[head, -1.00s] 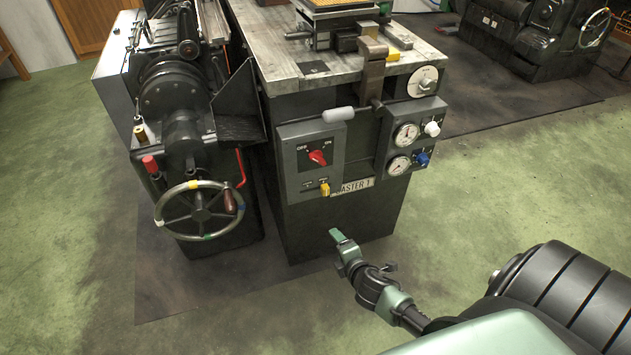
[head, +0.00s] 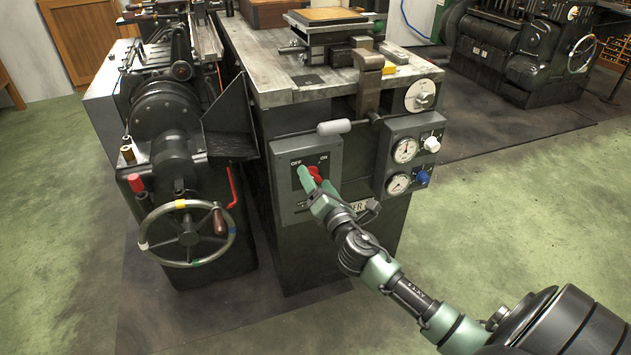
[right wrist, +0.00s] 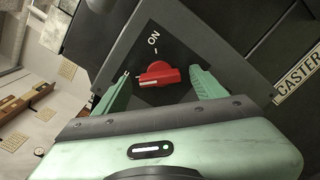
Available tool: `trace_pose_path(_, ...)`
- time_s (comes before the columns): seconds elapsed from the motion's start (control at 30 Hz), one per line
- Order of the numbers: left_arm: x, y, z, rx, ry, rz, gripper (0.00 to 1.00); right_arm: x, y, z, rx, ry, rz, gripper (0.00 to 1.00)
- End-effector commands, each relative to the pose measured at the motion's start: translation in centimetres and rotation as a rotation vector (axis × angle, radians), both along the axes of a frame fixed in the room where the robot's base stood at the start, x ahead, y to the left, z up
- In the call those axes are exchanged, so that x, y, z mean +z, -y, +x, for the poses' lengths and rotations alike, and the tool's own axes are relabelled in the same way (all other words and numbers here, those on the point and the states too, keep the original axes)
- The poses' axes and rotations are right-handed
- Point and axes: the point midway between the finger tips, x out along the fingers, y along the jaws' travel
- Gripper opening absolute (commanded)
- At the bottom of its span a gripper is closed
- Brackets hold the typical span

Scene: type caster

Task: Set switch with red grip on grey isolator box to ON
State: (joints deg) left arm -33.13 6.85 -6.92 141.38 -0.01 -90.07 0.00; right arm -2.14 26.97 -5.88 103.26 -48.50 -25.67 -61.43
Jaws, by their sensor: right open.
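The grey isolator box (head: 287,180) is on the front of the caster cabinet, with OFF and ON lettering on its face. Its red switch grip (head: 315,173) is partly hidden by my right gripper in the head view. My right gripper (head: 308,176) is at the box front, its jaws open. In the right wrist view the red grip (right wrist: 159,75) lies between the two green fingers (right wrist: 162,88), with a gap on each side. The ON label shows just above it there. My left gripper is in neither current view.
A grey-handled lever (head: 334,127) sticks out above the box. Gauges with white and blue knobs (head: 422,177) are to its right. A handwheel (head: 188,233) stands on the machine at left. Green floor is open at right.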

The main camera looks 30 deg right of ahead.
Motion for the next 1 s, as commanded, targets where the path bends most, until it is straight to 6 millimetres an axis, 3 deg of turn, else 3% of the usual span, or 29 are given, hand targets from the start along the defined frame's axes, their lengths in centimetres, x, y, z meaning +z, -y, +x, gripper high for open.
trace_pose_path(0.37,0.31,-0.02,-0.06,0.000,0.003,0.000,0.42,-0.06,0.20,0.96,0.001,-0.001,0.002,0.71)
trace_pose_path(0.47,0.31,-0.03,-0.06,0.000,0.003,0.000,0.42,-0.06,0.20,0.95,0.001,-0.001,0.002,0.49)
trace_pose_path(0.6,0.31,-0.03,-0.06,0.000,0.003,0.000,0.42,-0.06,0.20,0.95,0.001,-0.002,0.002,0.10)
trace_pose_path(1.0,0.41,-0.02,-0.06,0.000,0.004,-0.001,0.42,-0.08,0.18,0.92,0.001,0.016,0.075,0.09)
